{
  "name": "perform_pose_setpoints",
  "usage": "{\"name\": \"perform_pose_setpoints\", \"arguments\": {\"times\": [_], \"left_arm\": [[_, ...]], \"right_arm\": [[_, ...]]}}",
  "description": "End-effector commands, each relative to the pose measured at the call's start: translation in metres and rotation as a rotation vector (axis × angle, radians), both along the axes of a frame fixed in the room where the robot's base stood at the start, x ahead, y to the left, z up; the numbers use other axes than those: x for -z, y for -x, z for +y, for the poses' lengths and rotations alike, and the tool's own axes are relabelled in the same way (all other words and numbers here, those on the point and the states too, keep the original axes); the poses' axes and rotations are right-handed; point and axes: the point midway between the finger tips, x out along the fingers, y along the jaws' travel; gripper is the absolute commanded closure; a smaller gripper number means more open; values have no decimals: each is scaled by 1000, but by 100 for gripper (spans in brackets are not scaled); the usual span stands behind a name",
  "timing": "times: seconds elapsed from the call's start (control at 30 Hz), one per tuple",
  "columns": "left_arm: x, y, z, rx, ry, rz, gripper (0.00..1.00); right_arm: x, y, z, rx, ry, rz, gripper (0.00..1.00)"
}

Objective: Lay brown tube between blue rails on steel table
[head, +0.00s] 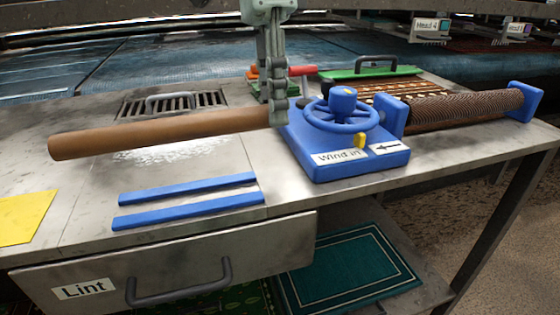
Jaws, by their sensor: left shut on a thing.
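The brown tube (165,134) is long and lies roughly level across the left half of the head view. My left gripper (278,112) comes down from the top and is shut on the tube's right end. The tube appears raised above the steel table (85,200), though its exact height is hard to tell. Two blue rails (187,188) (188,211) lie side by side on the table, nearer to me than the tube, with a narrow bare strip between them. The tube is apart from both rails. My right gripper is not in view.
A blue winder (350,158) with a handwheel stands right of the tube's held end, joined to a ribbed roller (465,108). A yellow sheet (25,217) lies left. The Lint drawer (170,278) is below.

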Motion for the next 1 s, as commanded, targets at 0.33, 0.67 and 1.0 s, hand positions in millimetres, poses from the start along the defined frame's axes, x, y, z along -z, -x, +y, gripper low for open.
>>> {"name": "perform_pose_setpoints", "arguments": {"times": [0.33,0.67,1.0], "left_arm": [[25,38,-15,0,0,1,100],[64,38,-15,1,1,2,100],[64,38,-15,0,1,0,66]], "right_arm": [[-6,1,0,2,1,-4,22],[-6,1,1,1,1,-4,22],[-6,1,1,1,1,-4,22]]}}
